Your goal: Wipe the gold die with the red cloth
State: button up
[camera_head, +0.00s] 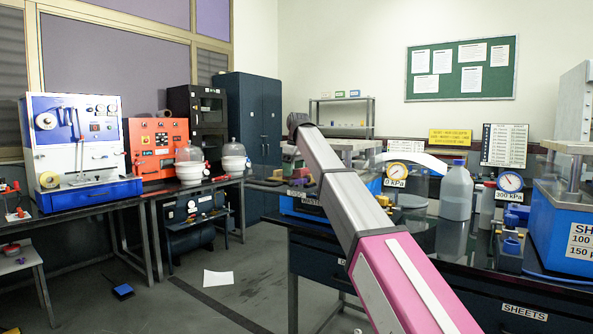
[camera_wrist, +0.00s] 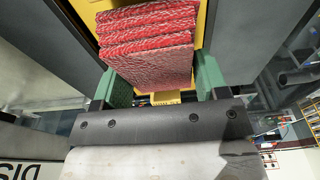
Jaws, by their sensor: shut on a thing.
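My gripper (camera_wrist: 162,82) fills the lower middle of the wrist view, with one green finger on each side of the red cloth. It is shut on the red cloth (camera_wrist: 150,45), which is a thick, folded, textured stack. A gold-yellow surface (camera_wrist: 203,24), which looks like the gold die, shows directly behind the cloth and along its edges. The cloth covers most of it, and I cannot tell whether they touch. In the head view my arm hides the gripper, and I cannot make out the cloth there.
A dark bench with a blue press (camera_head: 335,210) lies beyond my arm. A white bottle (camera_head: 456,192), a gauge (camera_head: 510,182) and another blue press (camera_head: 570,228) stand to the right. Orange (camera_head: 158,147) and blue-white (camera_head: 78,140) machines stand at left. The floor between is mostly open, with a paper sheet (camera_head: 218,279).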

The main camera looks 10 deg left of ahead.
jog(key=shift+s+a, duration=0.25)
jog(key=shift+s, duration=0.55)
jog(key=shift+r, duration=0.1)
jog(key=shift+r, duration=2.95)
jog(key=shift+w, duration=0.1)
jog(key=shift+r, duration=1.5)
